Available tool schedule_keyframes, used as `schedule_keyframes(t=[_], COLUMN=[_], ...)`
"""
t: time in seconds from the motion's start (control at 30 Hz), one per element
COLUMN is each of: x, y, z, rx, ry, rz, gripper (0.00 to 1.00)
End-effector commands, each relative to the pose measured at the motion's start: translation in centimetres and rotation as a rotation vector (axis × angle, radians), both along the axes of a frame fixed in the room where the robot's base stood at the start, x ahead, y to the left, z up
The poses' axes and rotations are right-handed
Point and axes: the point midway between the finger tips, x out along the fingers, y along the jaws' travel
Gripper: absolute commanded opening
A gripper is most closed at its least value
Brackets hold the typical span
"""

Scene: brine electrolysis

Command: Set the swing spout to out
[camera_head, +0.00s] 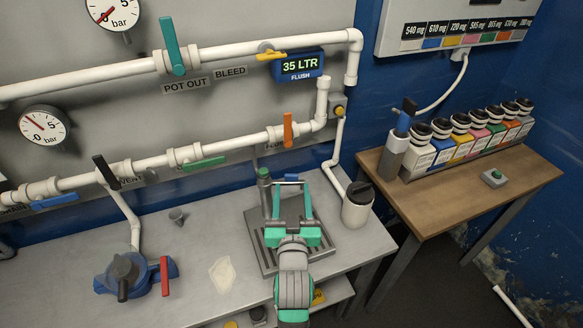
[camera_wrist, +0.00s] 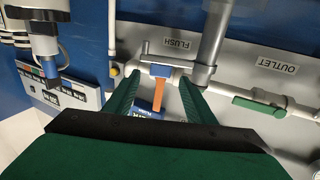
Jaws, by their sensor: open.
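I cannot tell the spout's setting.
A white canister (camera_head: 357,207) stands close right of my gripper. Behind are white pipes with an orange valve handle (camera_head: 288,130) and a green one (camera_head: 204,163). A blue pump (camera_head: 136,275) stands at the left.

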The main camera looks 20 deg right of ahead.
Motion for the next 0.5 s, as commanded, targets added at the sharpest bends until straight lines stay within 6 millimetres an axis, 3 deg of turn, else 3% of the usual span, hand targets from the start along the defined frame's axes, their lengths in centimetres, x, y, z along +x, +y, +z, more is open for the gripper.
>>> schedule_keyframes(t=[0.5], x=[7.4], y=[-2.3], z=[0.0], rx=[-0.003], ry=[0.000], rz=[0.001], gripper=[0.50])
